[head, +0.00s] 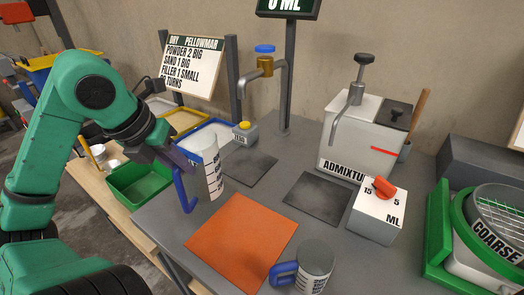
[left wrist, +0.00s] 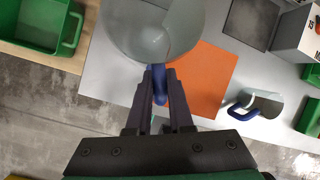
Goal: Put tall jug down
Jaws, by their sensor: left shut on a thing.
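The tall jug (head: 207,170) is a pale grey cylinder with dark markings and a blue handle (head: 184,192). My left gripper (head: 176,156) is shut on the handle, on the jug's left side. The jug looks near upright behind the orange mat (head: 240,240); I cannot tell whether its base touches the table. In the left wrist view the jug (left wrist: 152,28) is at the top, with its handle (left wrist: 160,88) between the fingers. The orange mat (left wrist: 205,75) lies just right of it, bare. My right gripper is not in view.
A short jug (head: 318,262) stands right of the mat. Dark pads (head: 317,197) lie under the tap (head: 265,66) and before the admixture dispenser (head: 360,135). A dial box (head: 378,213) and coarse bucket (head: 495,235) stand right. A green bin (head: 140,183) is left.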

